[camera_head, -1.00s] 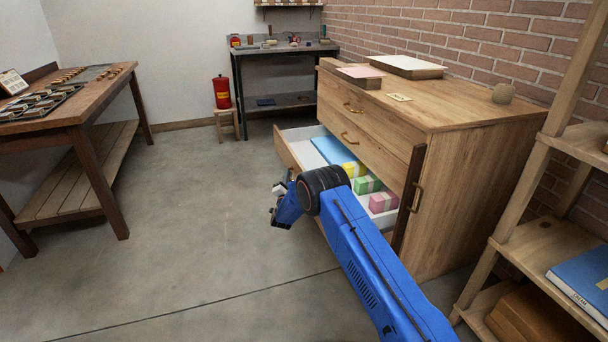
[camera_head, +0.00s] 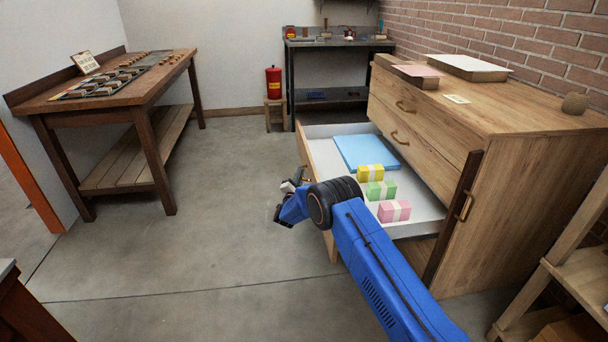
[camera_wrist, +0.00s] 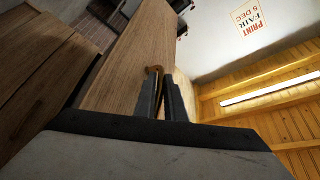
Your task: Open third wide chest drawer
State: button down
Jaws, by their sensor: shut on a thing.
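The wide wooden chest (camera_head: 510,185) stands at the right against the brick wall. Its third drawer (camera_head: 304,148) is pulled well out, showing a white interior. A blue flat stack (camera_head: 364,152) and yellow (camera_head: 370,173), green (camera_head: 381,190) and pink (camera_head: 394,211) banded bundles lie in it. My gripper (camera_head: 291,190) is at the drawer's front face. In the wrist view its fingers (camera_wrist: 161,88) are shut on the brass drawer handle (camera_wrist: 154,70), against the wooden drawer front (camera_wrist: 122,75). The two upper drawers (camera_head: 405,106) are closed.
A dark upright bar with a handle (camera_head: 455,213) stands at the chest's near front corner. A wooden shelf rack (camera_head: 575,265) is at the lower right. A workbench (camera_head: 138,93) stands at the left. A red canister (camera_head: 273,83) is on a stool. The floor between is clear.

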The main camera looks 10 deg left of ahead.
jog(key=shift+f, duration=0.1)
jog(key=c, duration=2.1)
grip_release()
jog(key=shift+s, duration=0.1)
jog(key=v, duration=1.7)
jog(key=shift+s, duration=0.15)
